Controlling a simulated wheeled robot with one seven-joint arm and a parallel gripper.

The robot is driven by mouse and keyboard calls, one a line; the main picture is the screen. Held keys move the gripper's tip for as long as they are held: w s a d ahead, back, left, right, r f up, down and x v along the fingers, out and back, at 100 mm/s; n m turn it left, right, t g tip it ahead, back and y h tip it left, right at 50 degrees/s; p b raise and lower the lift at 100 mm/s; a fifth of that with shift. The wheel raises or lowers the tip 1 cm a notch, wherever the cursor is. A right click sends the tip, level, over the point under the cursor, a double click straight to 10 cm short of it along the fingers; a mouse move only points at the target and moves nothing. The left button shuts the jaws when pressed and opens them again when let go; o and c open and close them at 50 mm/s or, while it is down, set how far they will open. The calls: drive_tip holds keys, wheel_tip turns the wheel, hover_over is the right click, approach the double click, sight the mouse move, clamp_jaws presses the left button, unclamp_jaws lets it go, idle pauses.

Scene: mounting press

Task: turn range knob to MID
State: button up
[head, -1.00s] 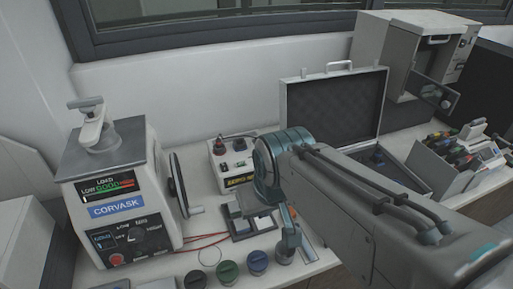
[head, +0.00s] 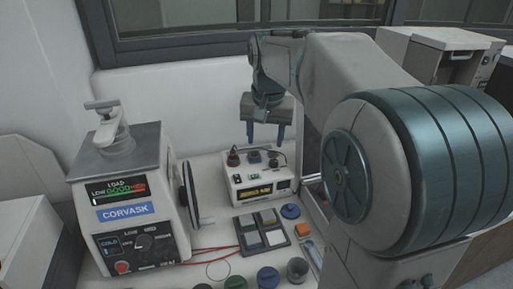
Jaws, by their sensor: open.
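The white mounting press (head: 175,165) marked CORVASK stands at the left. Its lower black panel (head: 110,247) has a dark round range knob (head: 144,242) with LOW and MID printed above it; the other lettering is hard to read. The knob's pointer is too small and dark to tell its setting. My gripper (head: 266,140) hangs fingers down, open and empty, above and behind the small white box, well to the right of the press and higher than the knob. It touches nothing that I can see.
A handwheel (head: 190,195) juts from the press's right side. A small white box (head: 262,182) with knobs and a yellow display stands behind a tray of blocks (head: 242,228). Red wires (head: 218,249) and several round caps lie in front. My arm hides the right side.

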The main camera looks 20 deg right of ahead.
drive_tip(key=w+d+f+m+g+b, duration=0.1)
drive_tip(key=w+d+f+m+b, duration=0.2)
drive_tip(key=w, duration=0.8)
drive_tip(key=m+g+b, duration=0.1)
drive_tip(key=m, duration=0.2)
approach(274, 161)
wheel_tip(274, 161, down, 9)
drive_tip(key=shift+w+d+r+b, duration=0.15)
drive_tip(key=shift+b, duration=0.45)
drive_tip(key=c, duration=1)
